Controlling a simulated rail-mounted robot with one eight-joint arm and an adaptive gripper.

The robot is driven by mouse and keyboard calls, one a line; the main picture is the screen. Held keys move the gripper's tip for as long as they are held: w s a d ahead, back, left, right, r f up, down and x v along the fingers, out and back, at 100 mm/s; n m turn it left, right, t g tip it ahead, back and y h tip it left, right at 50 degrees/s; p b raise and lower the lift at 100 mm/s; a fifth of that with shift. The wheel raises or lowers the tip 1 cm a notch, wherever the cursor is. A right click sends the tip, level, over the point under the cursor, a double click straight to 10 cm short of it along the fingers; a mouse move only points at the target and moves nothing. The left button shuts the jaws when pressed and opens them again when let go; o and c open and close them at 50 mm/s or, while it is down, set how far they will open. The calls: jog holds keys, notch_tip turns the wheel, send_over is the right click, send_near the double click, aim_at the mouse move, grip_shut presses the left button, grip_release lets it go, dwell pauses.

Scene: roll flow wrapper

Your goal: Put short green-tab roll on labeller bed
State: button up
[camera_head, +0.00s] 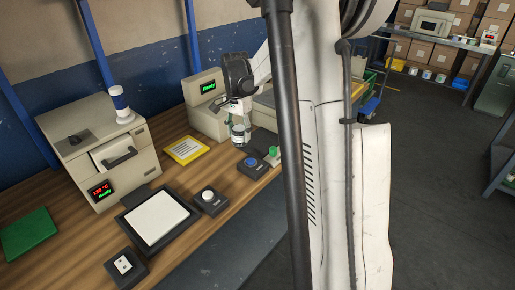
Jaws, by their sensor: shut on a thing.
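My gripper (238,116) hangs, pointing down, in front of a beige machine (206,118) with a lit green display, which may be the labeller. It is shut on a small pale cylindrical thing (239,134), likely the roll, upright between the fingers. I cannot make out a green tab on it. The thing is at or just above the wooden bench, and I cannot tell whether it touches anything. The machine's bed is partly hidden behind my gripper and arm.
A beige oven-like machine (105,150) stands left, with a blue-and-white cylinder (121,103) on top. A yellow-edged sheet (186,150), a black-framed white pad (156,217), a blue-knobbed box (251,164) and a green-topped piece (273,153) lie on the bench (75,235). My arm hides the centre.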

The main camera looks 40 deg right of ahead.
jog(key=s+d+f+m, duration=0.15)
jog(key=d+m, duration=0.25)
jog(key=d, duration=0.4)
jog(key=w+d+f, duration=0.4)
jog(key=w, duration=0.1)
jog(key=w+d+f, duration=0.2)
jog(key=w, duration=0.1)
jog(key=shift+w+d, duration=0.2)
jog(key=shift+d, duration=0.2)
jog(key=shift+f, duration=2.05)
jog(key=shift+f, duration=0.25)
jog(key=o, duration=1.3)
jog(key=shift+r, duration=0.1)
jog(key=shift+c, duration=0.2)
